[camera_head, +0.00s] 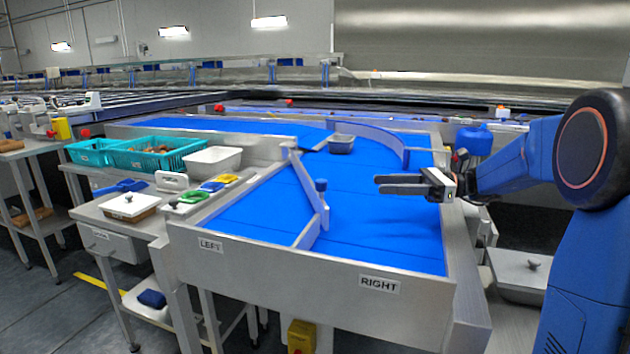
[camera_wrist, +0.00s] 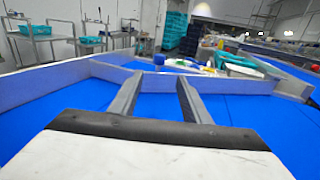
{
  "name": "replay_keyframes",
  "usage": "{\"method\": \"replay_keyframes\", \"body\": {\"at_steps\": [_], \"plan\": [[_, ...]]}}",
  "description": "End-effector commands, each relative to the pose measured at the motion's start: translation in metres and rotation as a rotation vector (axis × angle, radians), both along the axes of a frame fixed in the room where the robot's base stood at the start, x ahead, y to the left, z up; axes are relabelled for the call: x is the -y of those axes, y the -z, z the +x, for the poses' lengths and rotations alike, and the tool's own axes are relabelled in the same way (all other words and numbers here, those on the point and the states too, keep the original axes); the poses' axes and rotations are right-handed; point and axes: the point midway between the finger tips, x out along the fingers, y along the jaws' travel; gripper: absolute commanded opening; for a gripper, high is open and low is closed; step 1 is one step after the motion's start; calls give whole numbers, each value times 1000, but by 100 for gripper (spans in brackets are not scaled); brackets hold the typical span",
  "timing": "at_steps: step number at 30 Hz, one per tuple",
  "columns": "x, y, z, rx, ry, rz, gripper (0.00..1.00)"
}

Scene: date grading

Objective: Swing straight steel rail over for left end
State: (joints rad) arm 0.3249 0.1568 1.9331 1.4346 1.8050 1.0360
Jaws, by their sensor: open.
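The straight steel rail (camera_head: 306,181) stands on the blue belt (camera_head: 378,228). It runs from a pivot at the left wall down to the short steel divider (camera_head: 307,233) between the LEFT (camera_head: 210,246) and RIGHT (camera_head: 379,284) ends, so it lies across the left lane.
A grey tub (camera_head: 341,144) sits on the belt farther back, near a curved steel rail (camera_head: 380,140). Steel side walls edge the belt. The belt's right lane is clear.

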Motion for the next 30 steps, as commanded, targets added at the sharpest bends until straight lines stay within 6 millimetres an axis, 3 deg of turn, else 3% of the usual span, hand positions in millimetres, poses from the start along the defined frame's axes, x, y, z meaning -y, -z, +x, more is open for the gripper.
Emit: {"method": "replay_keyframes", "body": {"at_steps": [24, 30], "plan": [[-133, 0, 6, 0, -4, 0, 43], [-158, 0, 8, 0, -2, -1, 43]]}}
